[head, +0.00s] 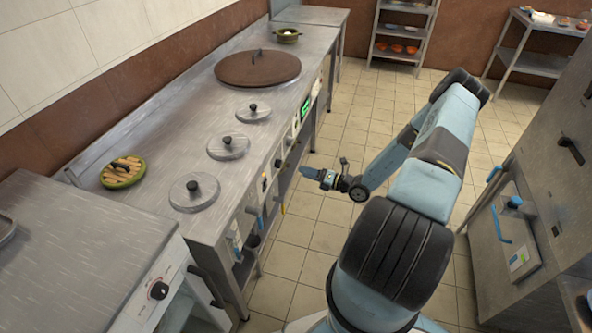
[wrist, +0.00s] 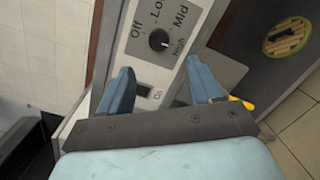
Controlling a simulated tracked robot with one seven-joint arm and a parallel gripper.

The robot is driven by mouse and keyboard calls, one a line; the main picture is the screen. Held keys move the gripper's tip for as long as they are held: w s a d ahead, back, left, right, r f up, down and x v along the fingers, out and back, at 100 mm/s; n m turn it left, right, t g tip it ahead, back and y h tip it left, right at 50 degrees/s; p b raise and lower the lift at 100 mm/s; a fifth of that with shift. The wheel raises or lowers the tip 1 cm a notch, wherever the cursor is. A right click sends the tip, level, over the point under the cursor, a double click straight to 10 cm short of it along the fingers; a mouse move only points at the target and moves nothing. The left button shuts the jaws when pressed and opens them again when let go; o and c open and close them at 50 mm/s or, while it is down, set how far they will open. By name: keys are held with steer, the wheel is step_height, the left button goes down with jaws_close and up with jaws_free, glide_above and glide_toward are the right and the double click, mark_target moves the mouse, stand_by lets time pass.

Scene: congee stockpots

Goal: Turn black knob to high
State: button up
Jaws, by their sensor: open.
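In the wrist view a round black knob (wrist: 159,40) sits on a grey panel (wrist: 134,45) marked Off, Lo, Mid and High. A small pale mark on the knob's lower right side faces the High label. My gripper (wrist: 160,75) is open and empty, its two blue fingers apart below the knob in the picture and not touching it. In the head view my gripper (head: 318,176) is over the aisle, apart from the front of the steel counter. I cannot tell which panel on that front holds the knob.
The long steel counter (head: 190,140) carries several lids and a green-rimmed slatted round thing (head: 122,173). A nearer cabinet (head: 75,255) at lower left has its own black knob (head: 159,290). Steel equipment (head: 535,190) stands at right. The tiled aisle between is clear.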

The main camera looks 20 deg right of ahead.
steer(key=shift+v, duration=1.85)
steer(key=s+a+r+n+g+h, duration=0.2)
steer(key=s+a+r+n+g, duration=0.3)
steer(key=r+n, duration=0.8)
steer(key=s+a+r+n+g+h, duration=0.1)
steer(key=a+r+n+g+h, duration=0.15)
steer(key=r+n+g, duration=1.1)
steer(key=s+a+r+n+t+h, duration=0.1)
steer(key=s+r+n+t+h, duration=0.3)
steer(key=s+r, duration=0.7)
steer(key=s+a+r+n+t+h, duration=0.1)
steer(key=s+r+n+t+h, duration=0.4)
steer(key=s+r, duration=0.5)
steer(key=shift+s+a+r+n+t, duration=0.3)
steer(key=shift+r+n+t, duration=1.05)
steer(key=shift+r, duration=2)
steer(key=shift+s+d, duration=0.1)
